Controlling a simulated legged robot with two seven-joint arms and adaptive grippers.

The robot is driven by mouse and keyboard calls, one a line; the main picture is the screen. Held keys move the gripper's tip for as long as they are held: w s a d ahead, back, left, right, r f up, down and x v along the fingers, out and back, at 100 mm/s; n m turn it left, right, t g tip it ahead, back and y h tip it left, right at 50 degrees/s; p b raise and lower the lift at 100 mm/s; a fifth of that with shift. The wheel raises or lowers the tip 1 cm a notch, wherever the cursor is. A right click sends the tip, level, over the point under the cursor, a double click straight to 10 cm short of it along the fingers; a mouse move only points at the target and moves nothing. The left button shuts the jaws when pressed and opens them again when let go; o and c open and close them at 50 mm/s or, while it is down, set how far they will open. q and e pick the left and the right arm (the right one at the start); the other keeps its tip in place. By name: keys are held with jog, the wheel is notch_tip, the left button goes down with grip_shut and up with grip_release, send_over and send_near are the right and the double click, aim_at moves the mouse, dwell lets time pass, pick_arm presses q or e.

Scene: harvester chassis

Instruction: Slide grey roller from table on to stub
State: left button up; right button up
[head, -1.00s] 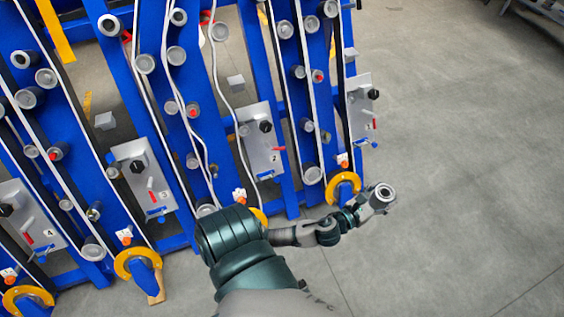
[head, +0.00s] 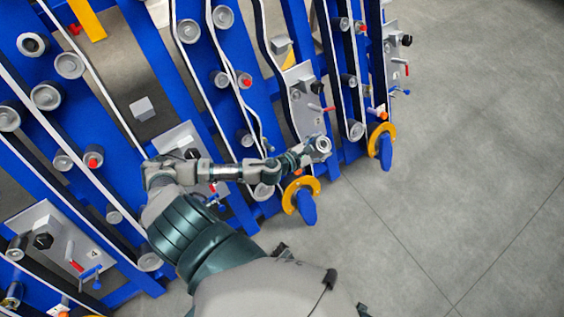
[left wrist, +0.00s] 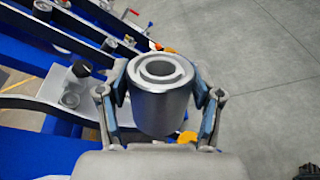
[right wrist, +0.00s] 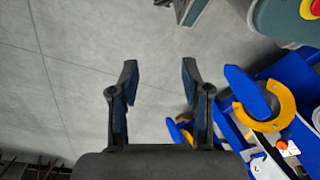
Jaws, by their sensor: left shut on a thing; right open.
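A grey roller (left wrist: 160,95) with a round bore sits between the fingers of my left gripper (left wrist: 162,92), which is shut on it. In the head view the left gripper (head: 306,155) reaches across the blue chassis, and the roller (head: 320,146) shows at its tip with its bore facing up. Several grey rollers stand on the blue bars, and one open-ended one (head: 33,44) is at the upper left. I cannot tell which stub is bare. My right gripper (right wrist: 158,85) is open and empty over the grey floor; it is not seen in the head view.
The blue chassis (head: 150,60) carries belts, grey plates with red and blue levers, and orange rings (head: 301,194) at its lower ends. Grey floor (head: 460,150) is clear on the right. An orange ring (right wrist: 264,106) and blue bars lie right of my right gripper.

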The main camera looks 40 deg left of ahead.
pick_arm(q)
jog(key=s+a+f+m+g+h+b, duration=0.1)
jog(key=a+f+m, duration=0.4)
jog(key=f, duration=0.5)
jog(key=s+a+f+m+g+h+b, duration=0.1)
jog(key=a+f+m+b, duration=0.4)
jog(key=f, duration=0.5)
jog(key=shift+s+a+f+g+h, duration=0.3)
jog(key=shift+s+a+g, duration=0.35)
jog(key=shift+g, duration=0.55)
pick_arm(e)
jog(key=w+r+t, duration=0.1)
jog(key=w+r, duration=0.2)
jog(key=r, duration=1.6)
jog(key=shift+w+d, duration=0.15)
jog(key=shift+d, duration=0.1)
